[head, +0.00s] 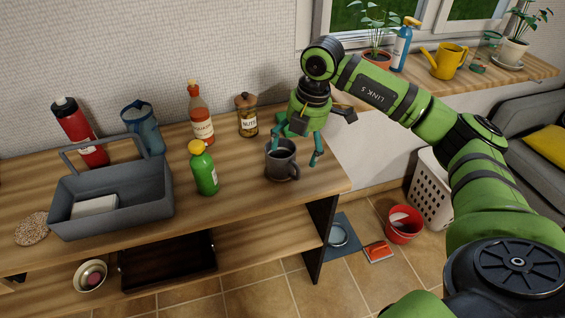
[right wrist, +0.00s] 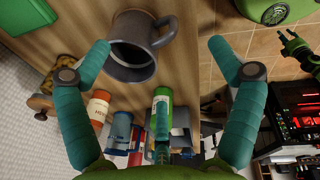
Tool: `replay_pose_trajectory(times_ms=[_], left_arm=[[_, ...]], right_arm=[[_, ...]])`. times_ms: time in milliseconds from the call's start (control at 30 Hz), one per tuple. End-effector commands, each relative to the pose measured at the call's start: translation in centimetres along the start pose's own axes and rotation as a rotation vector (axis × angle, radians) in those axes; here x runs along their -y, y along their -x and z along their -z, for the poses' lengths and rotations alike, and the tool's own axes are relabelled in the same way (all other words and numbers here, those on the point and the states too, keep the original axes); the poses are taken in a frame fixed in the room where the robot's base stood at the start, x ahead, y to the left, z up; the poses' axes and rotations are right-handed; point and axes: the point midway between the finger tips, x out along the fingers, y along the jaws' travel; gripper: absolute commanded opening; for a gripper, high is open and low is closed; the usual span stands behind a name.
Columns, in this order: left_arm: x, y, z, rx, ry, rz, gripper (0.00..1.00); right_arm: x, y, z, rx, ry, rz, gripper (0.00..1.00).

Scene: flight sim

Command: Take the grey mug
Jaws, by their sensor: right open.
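The grey mug (head: 283,163) stands upright near the right end of the wooden table, its handle toward the front right. My right gripper (head: 297,157) is open above and behind it, one teal finger at the mug's far left rim and the other to its right. In the right wrist view the mug (right wrist: 128,65) lies between the open fingers of my right gripper (right wrist: 160,45), closer to the left finger. I cannot tell whether that finger touches it. A green and black part at the right edge there (right wrist: 297,48) looks like my left gripper; its jaws are unclear.
A green bottle with a yellow cap (head: 204,170) stands left of the mug. A sauce bottle (head: 201,120) and a nut jar (head: 247,118) stand behind. A grey caddy (head: 112,208) is further left. The table's right edge (head: 338,188) is close by; the front strip is clear.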

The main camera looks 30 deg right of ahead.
Motion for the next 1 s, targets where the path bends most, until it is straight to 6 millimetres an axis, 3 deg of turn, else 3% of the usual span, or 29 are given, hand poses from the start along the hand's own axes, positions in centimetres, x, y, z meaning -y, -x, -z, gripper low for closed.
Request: replay_pose_trajectory(times_ms=[333, 667, 767, 900, 1000], left_arm=[[0.0, 1.3, 0.1, 0.000, 0.000, 0.000, 0.40], [0.0, 1.3, 0.1, 0.000, 0.000, 0.000, 0.40], [0.0, 1.3, 0.1, 0.000, -0.001, 0.000, 0.40], [0.0, 1.3, 0.1, 0.000, -0.001, 0.000, 0.40], [0.0, 1.3, 0.1, 0.000, -0.001, 0.000, 0.40]], right_arm=[[-0.4, -4.7, -0.1, -0.005, 0.004, 0.002, 0.92], [-0.5, -5.6, 0.0, -0.006, 0.005, -0.002, 0.92], [-0.5, -5.6, 0.0, -0.006, 0.005, -0.002, 0.56], [-0.5, -5.6, 0.0, -0.006, 0.006, -0.002, 0.00], [-0.4, -5.6, 0.0, -0.006, 0.005, -0.001, 0.00]])
